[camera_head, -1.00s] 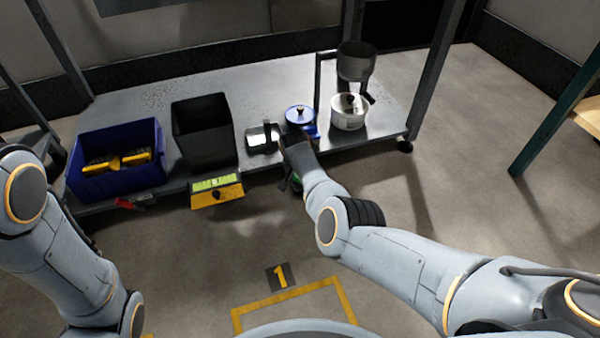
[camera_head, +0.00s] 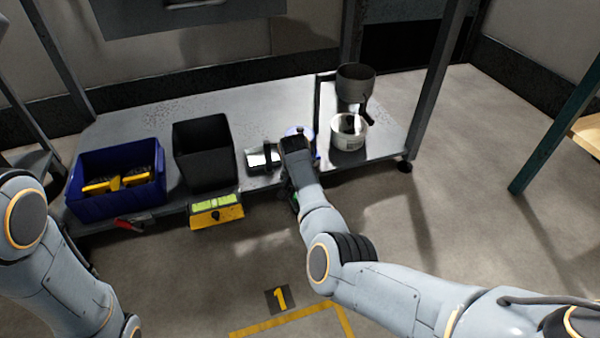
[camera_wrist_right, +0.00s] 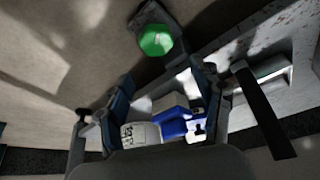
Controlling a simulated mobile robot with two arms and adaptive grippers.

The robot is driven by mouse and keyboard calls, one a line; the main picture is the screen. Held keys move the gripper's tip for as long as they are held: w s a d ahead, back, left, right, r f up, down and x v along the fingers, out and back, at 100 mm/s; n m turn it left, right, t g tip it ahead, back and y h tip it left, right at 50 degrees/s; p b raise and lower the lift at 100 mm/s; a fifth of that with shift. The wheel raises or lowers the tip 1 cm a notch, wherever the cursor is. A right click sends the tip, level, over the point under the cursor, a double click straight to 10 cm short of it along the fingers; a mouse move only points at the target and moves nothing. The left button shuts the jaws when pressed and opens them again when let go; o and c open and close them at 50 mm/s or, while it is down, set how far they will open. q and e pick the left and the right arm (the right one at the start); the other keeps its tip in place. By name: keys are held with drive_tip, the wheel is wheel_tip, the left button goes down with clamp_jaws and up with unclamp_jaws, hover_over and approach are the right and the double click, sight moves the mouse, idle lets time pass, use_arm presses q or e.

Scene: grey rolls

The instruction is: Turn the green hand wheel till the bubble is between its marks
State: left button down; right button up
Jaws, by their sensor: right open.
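The green hand wheel (camera_wrist_right: 155,40) shows in the right wrist view on a dark mount, beyond my fingertips. In the head view only a sliver of green shows beside my right arm. My right gripper (camera_wrist_right: 162,72) has its two blue-grey fingers spread, with nothing between them; the wheel is ahead of them, apart as far as I can see. In the head view a yellow level (camera_head: 217,213) with a bright green vial (camera_head: 212,202) hangs at the shelf's front edge. The bubble and its marks are too small to tell. My left gripper is outside both views.
On the grey shelf (camera_head: 130,125) stand a blue bin (camera_head: 90,200) with yellow things, a black bin (camera_head: 205,160), a small metal container (camera_head: 260,158), a blue-lidded pot partly behind my arm, and a white pot (camera_head: 347,140). Open floor lies in front.

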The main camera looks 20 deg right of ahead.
drive_tip(key=shift+r, duration=2.3)
